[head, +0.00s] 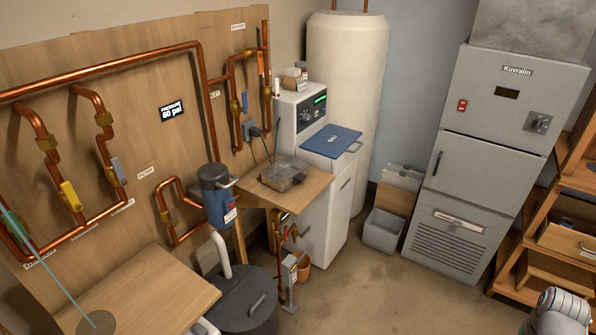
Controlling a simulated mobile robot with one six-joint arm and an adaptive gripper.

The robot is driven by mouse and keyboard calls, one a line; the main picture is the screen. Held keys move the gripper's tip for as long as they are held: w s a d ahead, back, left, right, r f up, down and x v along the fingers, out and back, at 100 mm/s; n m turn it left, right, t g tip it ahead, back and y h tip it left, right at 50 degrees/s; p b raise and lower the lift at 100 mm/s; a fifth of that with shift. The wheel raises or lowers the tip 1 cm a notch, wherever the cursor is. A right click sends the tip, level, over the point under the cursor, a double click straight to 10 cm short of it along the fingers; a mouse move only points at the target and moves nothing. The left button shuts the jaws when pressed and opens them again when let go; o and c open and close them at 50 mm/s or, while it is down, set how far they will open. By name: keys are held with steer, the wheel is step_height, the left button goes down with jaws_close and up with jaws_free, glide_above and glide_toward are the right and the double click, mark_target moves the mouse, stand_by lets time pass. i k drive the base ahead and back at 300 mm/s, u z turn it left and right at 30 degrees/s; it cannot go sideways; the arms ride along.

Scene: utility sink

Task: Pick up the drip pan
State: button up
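No thing here is labelled as the drip pan, and I cannot tell for certain which one it is. A shallow, dark, see-through pan (285,175) sits on the small wooden table (262,190) by the board with pipes. An open grey bin (383,231) stands on the floor right of the white tank. A small orange-brown bucket (304,268) is on the floor under the small table, partly hidden by pipework. A piece of my arm shows at the bottom right corner; my gripper is not visible.
A white unit with a blue lid (331,142) stands behind the small table. A dark lidded drum (243,302) and a wooden table (150,292) are at front left. A grey cabinet (475,160) and wooden shelves (560,215) stand right. The middle floor is clear.

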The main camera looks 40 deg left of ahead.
mark_target(282, 175)
steer(key=u, duration=0.2)
steer(key=i, duration=0.7)
steer(key=u, duration=1.1)
steer(key=i, duration=1)
steer(key=u, duration=0.6)
steer(key=k, duration=0.9)
steer(key=u, duration=0.15)
steer(key=i, duration=0.35)
